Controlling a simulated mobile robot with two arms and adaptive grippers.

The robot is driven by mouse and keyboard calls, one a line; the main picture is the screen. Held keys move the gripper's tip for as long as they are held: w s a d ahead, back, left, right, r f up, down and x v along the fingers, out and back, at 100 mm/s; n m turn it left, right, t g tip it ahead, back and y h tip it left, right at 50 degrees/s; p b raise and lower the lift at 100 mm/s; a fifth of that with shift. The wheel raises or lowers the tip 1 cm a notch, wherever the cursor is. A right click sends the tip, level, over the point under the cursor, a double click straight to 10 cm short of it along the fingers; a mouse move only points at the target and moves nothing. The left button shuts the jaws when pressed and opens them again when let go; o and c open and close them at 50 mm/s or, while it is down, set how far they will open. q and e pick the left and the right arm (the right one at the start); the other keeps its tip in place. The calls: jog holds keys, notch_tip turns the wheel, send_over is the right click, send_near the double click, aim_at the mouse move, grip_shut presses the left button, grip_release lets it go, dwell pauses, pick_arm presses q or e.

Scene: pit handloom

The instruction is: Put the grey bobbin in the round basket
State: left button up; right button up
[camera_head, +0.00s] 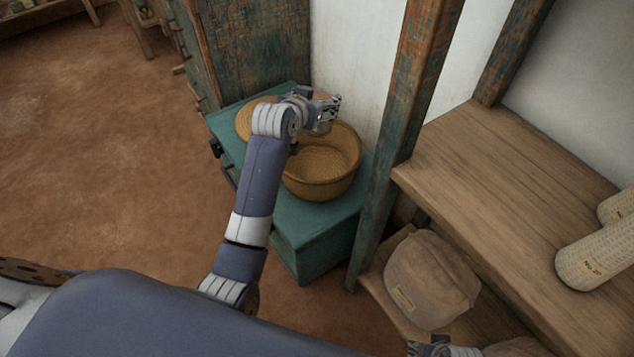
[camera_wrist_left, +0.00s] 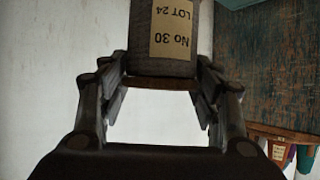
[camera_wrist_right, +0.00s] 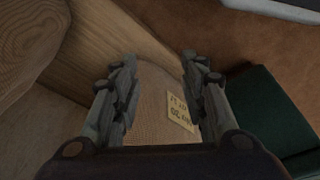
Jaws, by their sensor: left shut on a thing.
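The grey bobbin (camera_wrist_left: 165,38) is a dark grey thread cylinder with a tan label reading "No 30 LOT 24". It sits between the fingers of my left gripper (camera_wrist_left: 160,88), which is shut on it. In the head view my left gripper (camera_head: 328,112) is over the far side of the round basket (camera_head: 322,188), and the bobbin is largely hidden there. The basket is woven, golden brown and open, and looks empty in the part I see. My right gripper (camera_wrist_right: 158,90) is open and empty, over a cloth sack (camera_wrist_right: 155,100).
The basket stands on a green chest (camera_head: 315,225), with a flat round woven piece (camera_head: 246,120) beside it. A teal post (camera_head: 405,110) rises right of the chest. Pale labelled rolls (camera_head: 590,258) lie on the wooden shelf (camera_head: 480,160). The sack (camera_head: 430,278) sits below.

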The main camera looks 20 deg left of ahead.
pick_arm(q)
jog(key=f+b, duration=0.1)
jog(key=f, duration=0.2)
jog(key=f+b, duration=0.1)
jog(key=f, duration=0.2)
jog(key=w+f+b, duration=0.1)
jog(key=f, duration=0.2)
jog(key=shift+a+f, duration=0.1)
jog(key=shift+a, duration=0.15)
jog(key=shift+f, duration=0.35)
jog(key=shift+f+b, duration=1.8)
jog(key=shift+f, duration=3.05)
pick_arm(e)
notch_tip(320, 180, up, 11)
jog(key=t, duration=0.1)
jog(key=shift+s+d, duration=0.2)
jog(key=shift+s, duration=0.15)
pick_arm(q)
jog(key=shift+f, duration=0.2)
jog(key=o, duration=1.1)
jog(key=shift+o, duration=0.2)
